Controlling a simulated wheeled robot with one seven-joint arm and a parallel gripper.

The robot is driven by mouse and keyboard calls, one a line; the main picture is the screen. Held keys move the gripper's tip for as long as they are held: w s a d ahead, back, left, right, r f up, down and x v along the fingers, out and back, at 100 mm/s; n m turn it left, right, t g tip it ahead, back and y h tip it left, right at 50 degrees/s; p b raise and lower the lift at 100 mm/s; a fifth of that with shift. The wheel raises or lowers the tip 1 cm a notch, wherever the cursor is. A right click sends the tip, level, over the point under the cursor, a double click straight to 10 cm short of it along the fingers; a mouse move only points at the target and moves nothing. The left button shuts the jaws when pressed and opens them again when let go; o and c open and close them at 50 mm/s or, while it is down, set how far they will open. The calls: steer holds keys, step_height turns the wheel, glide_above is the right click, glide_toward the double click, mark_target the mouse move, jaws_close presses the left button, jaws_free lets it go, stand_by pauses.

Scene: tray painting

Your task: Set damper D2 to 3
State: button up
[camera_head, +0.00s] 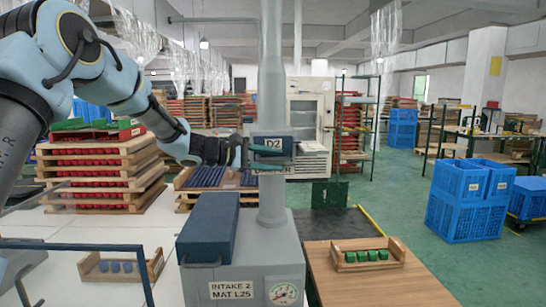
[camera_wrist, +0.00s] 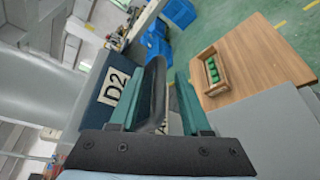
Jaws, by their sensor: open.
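The damper D2 housing (camera_head: 287,140) is a dark blue box with a white D2 label, on the grey vertical duct (camera_head: 271,80). The D2 label (camera_wrist: 115,87) also shows close up in the wrist view, tilted. My gripper (camera_head: 252,150) is at the housing, its teal fingers in front of it. In the wrist view my gripper (camera_wrist: 163,85) is open, and a dark lever-like bar (camera_wrist: 153,90) stands between the fingers. I cannot tell whether either finger touches it. The damper's scale and setting cannot be read, as the fingers and housing hide them.
Below is a grey cabinet (camera_head: 243,265) labelled INTAKE 2 MAT L25, with a round gauge (camera_head: 284,293) and a blue box (camera_head: 208,228) on top. A wooden table (camera_head: 370,285) at right bears a wooden tray (camera_head: 336,262) of green blocks. A blue rail (camera_head: 70,246) stands front left.

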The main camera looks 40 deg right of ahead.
jaws_close()
stand_by(0.4)
stand_by(1.1)
